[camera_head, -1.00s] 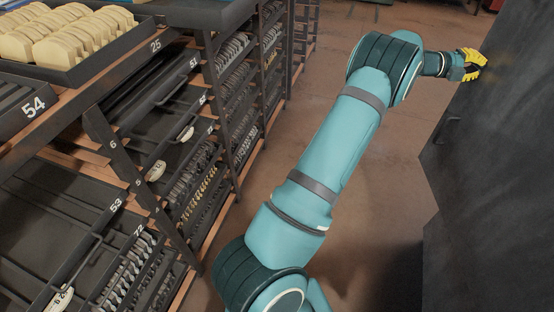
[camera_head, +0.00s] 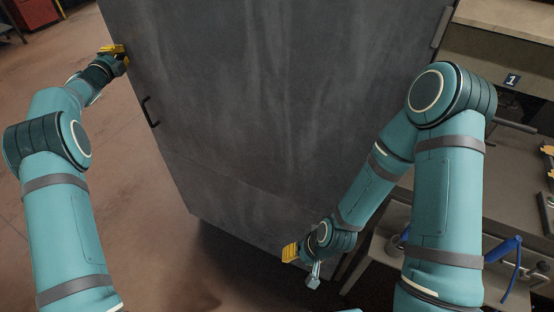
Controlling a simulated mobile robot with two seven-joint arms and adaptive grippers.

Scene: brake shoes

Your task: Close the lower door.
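A large dark grey metal door panel (camera_head: 270,90) fills the middle of the head view, with a small black handle (camera_head: 150,112) near its left edge. A faint line crosses its lower part; I cannot tell whether this separates two doors. My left gripper (camera_head: 117,54), with yellow fingers, is at the panel's upper left edge, above the handle. I cannot tell whether it touches the panel or how far its fingers are apart. My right gripper (camera_head: 294,254) is low, in front of the panel's bottom edge; its finger opening is unclear. I see nothing held in either gripper.
On the right is a workbench (camera_head: 508,28) with a label 1, with grey shelves and a blue tool (camera_head: 500,255) below it. Reddish-brown floor (camera_head: 120,190) is open to the left of the panel. A red cabinet (camera_head: 34,12) stands far back left.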

